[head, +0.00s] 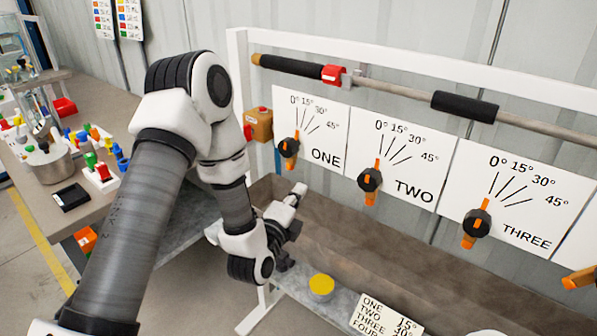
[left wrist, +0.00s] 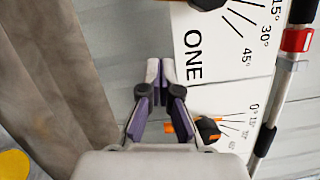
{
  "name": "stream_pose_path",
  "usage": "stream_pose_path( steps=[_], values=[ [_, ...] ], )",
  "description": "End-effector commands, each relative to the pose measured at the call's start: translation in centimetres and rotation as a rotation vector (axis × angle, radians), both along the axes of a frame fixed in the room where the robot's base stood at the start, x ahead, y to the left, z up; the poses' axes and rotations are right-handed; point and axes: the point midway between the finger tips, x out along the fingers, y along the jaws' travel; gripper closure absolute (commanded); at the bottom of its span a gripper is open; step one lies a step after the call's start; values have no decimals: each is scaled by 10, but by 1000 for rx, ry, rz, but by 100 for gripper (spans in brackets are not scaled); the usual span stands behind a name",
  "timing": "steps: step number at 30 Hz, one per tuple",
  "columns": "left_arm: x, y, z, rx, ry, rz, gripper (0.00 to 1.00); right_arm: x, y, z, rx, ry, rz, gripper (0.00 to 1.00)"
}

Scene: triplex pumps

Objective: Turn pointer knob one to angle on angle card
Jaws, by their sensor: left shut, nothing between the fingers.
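Pointer knob one (head: 288,148) is a black knob with an orange pointer on the white ONE panel (head: 328,138), its narrow tip near the 0° line. The knob is cut off at the top of the left wrist view (left wrist: 208,3). My left gripper (head: 300,188) is below the ONE panel, over the trough, apart from the knob. In the left wrist view its purple fingertips (left wrist: 160,66) are together and empty, left of the ONE panel. The angle card (head: 385,315) lies low in the head view, partly cut off; 15° appears beside ONE. My right gripper is not seen.
Knob two (head: 370,180) and knob three (head: 476,222) are to the right. A rail with black grips (head: 465,105) runs above the panels. A yellow-topped item (head: 321,285) stands on the ledge. A cluttered bench (head: 75,215) is at left.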

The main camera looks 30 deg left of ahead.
Motion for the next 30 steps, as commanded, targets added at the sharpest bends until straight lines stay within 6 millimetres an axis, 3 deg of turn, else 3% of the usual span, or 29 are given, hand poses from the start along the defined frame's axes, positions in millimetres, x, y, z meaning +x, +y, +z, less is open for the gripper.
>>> stream_pose_path(
  steps=[8, 15, 26, 30],
  values=[
    [61, 10, 6, 1, -4, 0, 100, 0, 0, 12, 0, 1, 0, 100],
    [64, 45, 11, -3, -1, 2, 100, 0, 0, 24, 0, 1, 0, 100],
    [64, 49, 10, -1, 0, -1, 100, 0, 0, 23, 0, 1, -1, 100],
    [64, 59, 14, -2, 1, 2, 100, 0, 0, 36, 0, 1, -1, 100]
  ],
)
